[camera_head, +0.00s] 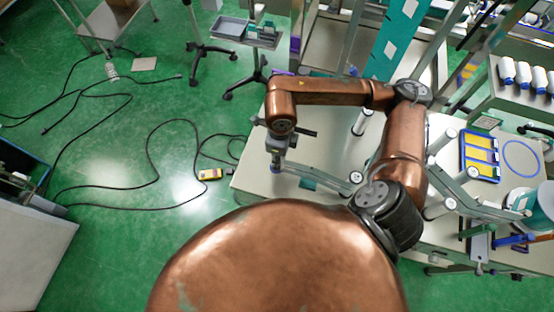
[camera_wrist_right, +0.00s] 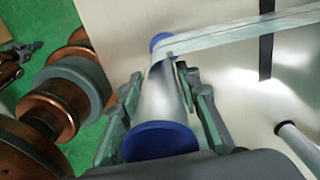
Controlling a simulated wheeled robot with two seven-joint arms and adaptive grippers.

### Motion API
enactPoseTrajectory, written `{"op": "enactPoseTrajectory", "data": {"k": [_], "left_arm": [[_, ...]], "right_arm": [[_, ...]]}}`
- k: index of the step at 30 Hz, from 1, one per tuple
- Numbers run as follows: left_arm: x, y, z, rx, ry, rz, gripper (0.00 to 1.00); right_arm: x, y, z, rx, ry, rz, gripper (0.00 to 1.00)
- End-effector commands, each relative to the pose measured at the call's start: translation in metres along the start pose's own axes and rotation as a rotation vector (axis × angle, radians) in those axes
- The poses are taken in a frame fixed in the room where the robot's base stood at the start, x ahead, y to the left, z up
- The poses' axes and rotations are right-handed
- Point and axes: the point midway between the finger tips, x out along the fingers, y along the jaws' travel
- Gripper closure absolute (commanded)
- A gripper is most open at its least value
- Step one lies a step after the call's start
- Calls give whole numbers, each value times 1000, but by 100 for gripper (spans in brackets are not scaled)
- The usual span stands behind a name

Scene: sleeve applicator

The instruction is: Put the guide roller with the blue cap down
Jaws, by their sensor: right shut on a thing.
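The guide roller (camera_wrist_right: 158,102) is a pale metal cylinder with a broad blue cap (camera_wrist_right: 160,141) at its near end and blue at its far end. My right gripper (camera_wrist_right: 160,78) is shut around its body in the right wrist view. In the head view my right gripper (camera_head: 277,153) points down over the left part of the pale machine table (camera_head: 255,185), with a bit of the roller (camera_head: 276,168) below it. I cannot tell whether the roller touches the table. My left gripper is in neither view.
A clear film band (camera_head: 318,179) runs right from beside the roller. White rollers (camera_head: 362,122) stand along the table. A blue tray with yellow parts (camera_head: 481,156) lies at the right. The table's left edge is close, with green floor and cables beyond.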

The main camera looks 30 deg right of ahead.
Motion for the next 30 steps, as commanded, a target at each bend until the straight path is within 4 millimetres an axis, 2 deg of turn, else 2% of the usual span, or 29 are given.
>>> {"op": "enactPoseTrajectory", "data": {"k": [8,16,27,28,30], "left_arm": [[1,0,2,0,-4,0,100],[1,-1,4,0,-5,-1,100],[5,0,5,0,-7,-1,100],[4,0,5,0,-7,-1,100],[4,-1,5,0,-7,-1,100]], "right_arm": [[17,-10,10,0,1,0,98],[51,-13,12,0,2,1,98],[57,-13,12,0,1,0,98],[56,-13,12,0,1,0,68],[56,-13,12,0,1,0,63]]}}
